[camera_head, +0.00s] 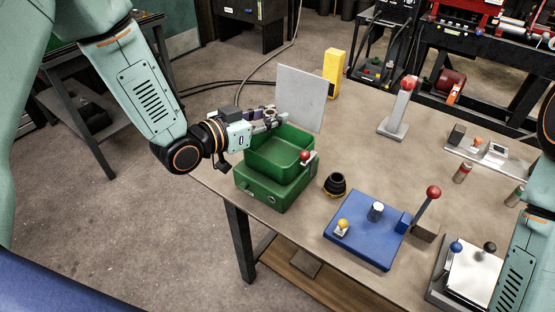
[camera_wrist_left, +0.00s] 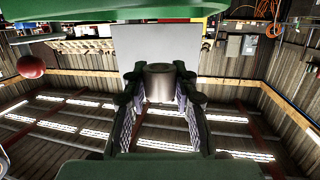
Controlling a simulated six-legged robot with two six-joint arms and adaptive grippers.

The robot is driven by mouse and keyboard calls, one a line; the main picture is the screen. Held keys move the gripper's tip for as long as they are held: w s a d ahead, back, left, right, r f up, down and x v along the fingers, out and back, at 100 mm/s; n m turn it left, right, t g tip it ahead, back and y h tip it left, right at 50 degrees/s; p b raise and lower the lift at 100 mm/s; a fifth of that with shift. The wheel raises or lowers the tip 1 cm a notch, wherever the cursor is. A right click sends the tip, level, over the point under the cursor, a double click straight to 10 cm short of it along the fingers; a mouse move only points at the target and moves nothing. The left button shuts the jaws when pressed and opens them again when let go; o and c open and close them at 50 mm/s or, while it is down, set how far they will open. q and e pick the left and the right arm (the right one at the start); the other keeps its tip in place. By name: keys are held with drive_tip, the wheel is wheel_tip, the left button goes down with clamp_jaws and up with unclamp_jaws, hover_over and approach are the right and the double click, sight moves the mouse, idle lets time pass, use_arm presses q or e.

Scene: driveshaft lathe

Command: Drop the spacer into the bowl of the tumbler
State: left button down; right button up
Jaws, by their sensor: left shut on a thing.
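The tumbler is a green box with an open square bowl (camera_head: 262,165) on top and a red-knobbed lever (camera_head: 305,158) on its right side. It stands at the table's left edge. My left gripper (camera_head: 272,119) is above the bowl's far side and shut on the spacer. The spacer is a short grey metal ring, which shows clearly between the two fingers in the left wrist view (camera_wrist_left: 160,83). In the head view the fingers partly hide it. The bowl's visible inside looks empty. My right gripper is out of view; only part of the right arm shows.
A grey upright panel (camera_head: 301,98) stands just behind the tumbler. A black cup with a yellow band (camera_head: 335,185) and a blue lever fixture (camera_head: 365,240) are to its right. A yellow block (camera_head: 333,72) and a red-topped post (camera_head: 398,112) stand farther back.

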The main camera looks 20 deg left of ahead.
use_arm(q)
drive_tip(key=f+b, duration=0.1)
drive_tip(key=d+f+b, duration=0.1)
drive_tip(key=f, duration=0.1)
drive_tip(key=shift+w+f, duration=0.1)
drive_tip(key=shift+f, duration=0.05)
drive_tip(key=shift+a+f+b, duration=0.1)
drive_tip(key=shift+f+b, duration=0.3)
drive_tip(key=shift+b, duration=0.15)
drive_tip(key=shift+a+f+b, duration=0.3)
drive_tip(key=shift+f+b, duration=0.05)
drive_tip(key=shift+f, duration=0.05)
drive_tip(key=shift+d, duration=0.25)
drive_tip(key=c, duration=1.4)
unclamp_jaws()
drive_tip(key=shift+c, duration=0.2)
drive_tip(key=o, duration=0.5)
drive_tip(key=shift+a, duration=0.2)
drive_tip(key=shift+c, duration=0.2)
drive_tip(key=shift+d, duration=0.15)
